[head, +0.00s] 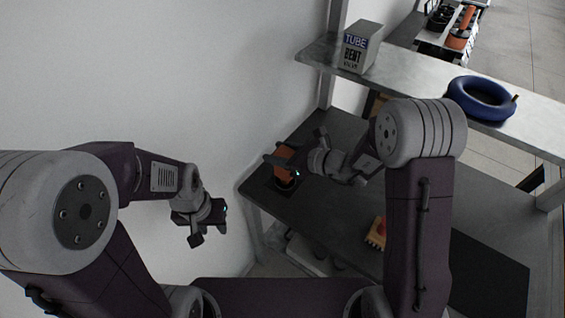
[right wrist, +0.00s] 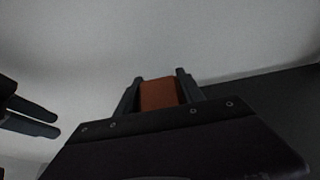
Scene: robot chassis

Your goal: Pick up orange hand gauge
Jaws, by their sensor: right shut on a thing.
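The orange hand gauge (head: 284,174) is at the left end of the dark lower shelf, with a darker part below its orange body. My right gripper (head: 292,159) is shut on it. In the right wrist view the orange body (right wrist: 158,95) sits between the two fingers of my right gripper (right wrist: 158,88). Whether the gauge touches the shelf is unclear. My left gripper (head: 208,225) hangs empty in front of the white wall, left of the shelf, with its fingers apart. Its fingers also show at the left edge of the right wrist view (right wrist: 32,118).
A grey upper shelf (head: 420,88) holds a TUBE BENT VALVE box (head: 357,48) and a blue ring (head: 481,98). On the dark lower shelf (head: 330,225) lies an orange-yellow item (head: 377,232), partly beside my right arm. White wall is at left.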

